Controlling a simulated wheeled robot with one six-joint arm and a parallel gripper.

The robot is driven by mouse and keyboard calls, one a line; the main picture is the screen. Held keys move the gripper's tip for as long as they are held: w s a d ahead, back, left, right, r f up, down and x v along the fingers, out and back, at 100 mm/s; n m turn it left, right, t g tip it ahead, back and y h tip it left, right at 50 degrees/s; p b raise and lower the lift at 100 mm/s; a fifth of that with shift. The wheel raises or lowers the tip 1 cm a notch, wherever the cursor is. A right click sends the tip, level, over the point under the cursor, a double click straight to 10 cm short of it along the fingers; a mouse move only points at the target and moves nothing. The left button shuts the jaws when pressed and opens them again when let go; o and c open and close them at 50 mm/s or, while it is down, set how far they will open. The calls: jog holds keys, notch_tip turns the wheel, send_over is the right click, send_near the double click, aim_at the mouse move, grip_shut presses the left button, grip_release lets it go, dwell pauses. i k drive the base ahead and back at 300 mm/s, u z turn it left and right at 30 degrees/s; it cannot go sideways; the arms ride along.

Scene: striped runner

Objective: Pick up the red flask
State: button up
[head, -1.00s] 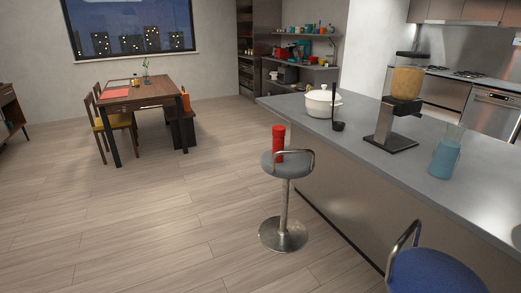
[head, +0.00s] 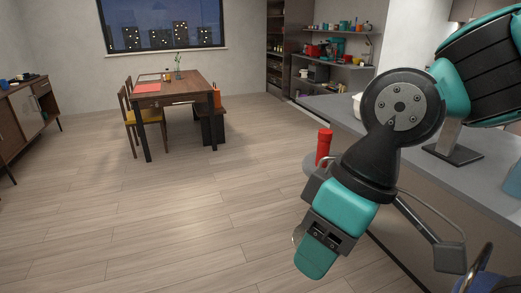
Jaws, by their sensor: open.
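The red flask (head: 323,147) stands upright on the grey seat of a bar stool (head: 309,163) in the head view, beside the counter. My gripper (head: 316,262) is in front of the stool, lower in the picture than the flask and nearer to me. It is open and apart from the flask, with nothing seen in it. My arm covers most of the stool.
The grey counter (head: 350,112) runs along the right, with a blender stand (head: 453,150) on it. A blue stool (head: 487,283) is at the lower right. A wooden dining table (head: 172,92) stands at the back left. The floor (head: 150,215) on the left is clear.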

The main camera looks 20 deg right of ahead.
aim_at(323, 148)
jog(key=u, duration=0.55)
jog(key=i, duration=2.6)
jog(key=z, duration=1.35)
jog(key=i, duration=0.9)
jog(key=z, duration=0.9)
